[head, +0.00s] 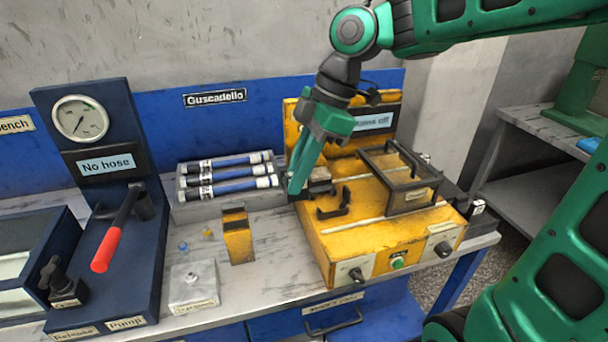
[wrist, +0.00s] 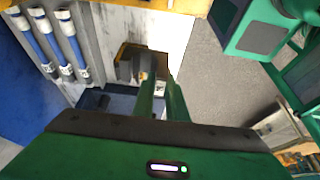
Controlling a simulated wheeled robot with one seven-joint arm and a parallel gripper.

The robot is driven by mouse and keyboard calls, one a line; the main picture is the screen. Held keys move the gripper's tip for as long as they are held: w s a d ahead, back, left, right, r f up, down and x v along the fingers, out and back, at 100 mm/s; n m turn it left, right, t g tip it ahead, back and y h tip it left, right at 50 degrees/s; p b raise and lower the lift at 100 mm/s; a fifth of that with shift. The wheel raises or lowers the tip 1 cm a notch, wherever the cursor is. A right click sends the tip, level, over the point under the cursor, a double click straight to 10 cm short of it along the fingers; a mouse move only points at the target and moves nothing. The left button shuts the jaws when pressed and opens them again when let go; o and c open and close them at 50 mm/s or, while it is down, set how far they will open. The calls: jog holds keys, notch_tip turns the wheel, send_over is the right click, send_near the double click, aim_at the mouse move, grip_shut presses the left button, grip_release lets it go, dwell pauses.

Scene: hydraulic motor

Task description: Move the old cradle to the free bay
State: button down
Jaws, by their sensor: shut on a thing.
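My gripper (head: 296,186) reaches down and left over the back left corner of the yellow machine (head: 350,240). The fingers largely hide the grip, and the wrist view of my gripper (wrist: 160,85) does not show the held part clearly. A yellow block with a dark notched top (head: 238,240) stands on the bench to the left; it appears to be the block beyond the fingers in the wrist view (wrist: 130,62). I cannot tell which spot is the free bay.
A dark, empty U-shaped bracket (head: 333,208) and a framed cage (head: 408,198) sit on the machine. Blue tubes (head: 230,175) lie in a grey tray behind. A pump panel with a red lever (head: 112,235) stands left.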

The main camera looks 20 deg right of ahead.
jog(key=shift+r, duration=2.2)
jog(key=shift+s, duration=0.1)
